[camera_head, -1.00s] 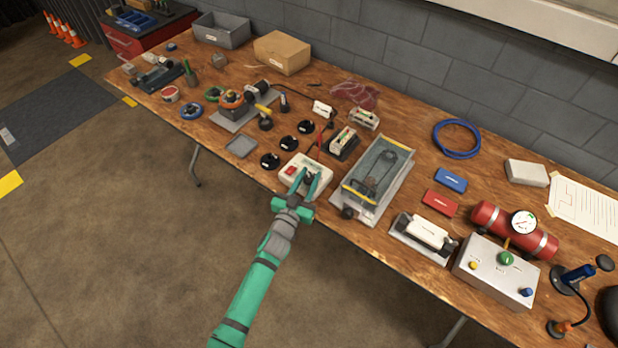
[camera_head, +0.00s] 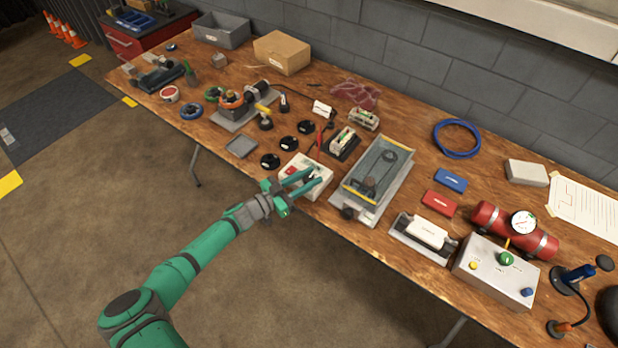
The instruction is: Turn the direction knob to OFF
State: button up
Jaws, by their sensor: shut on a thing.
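A white control box (camera_head: 291,188) with a red switch (camera_head: 291,171) stands at the table's front edge, in the middle of the view. My green gripper (camera_head: 314,179) reaches in from the lower left, its fingers lying over the right part of this box. The fingers are closed on a small knob there. The knob is mostly hidden between the fingertips, so its pointer and any OFF mark cannot be read.
A silver box with a green knob (camera_head: 506,258) stands at right. Floor in front is free.

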jog(key=shift+m+g+h, duration=0.3)
jog(key=shift+m+g, duration=0.1)
jog(key=shift+g, duration=0.2)
jog(key=shift+f, duration=0.1)
jog(key=o, duration=1)
jog(key=shift+o, duration=0.2)
jog(key=shift+a, duration=0.1)
jog(key=v, duration=1)
jog(key=shift+s+a, duration=0.2)
jog(key=shift+s, duration=0.1)
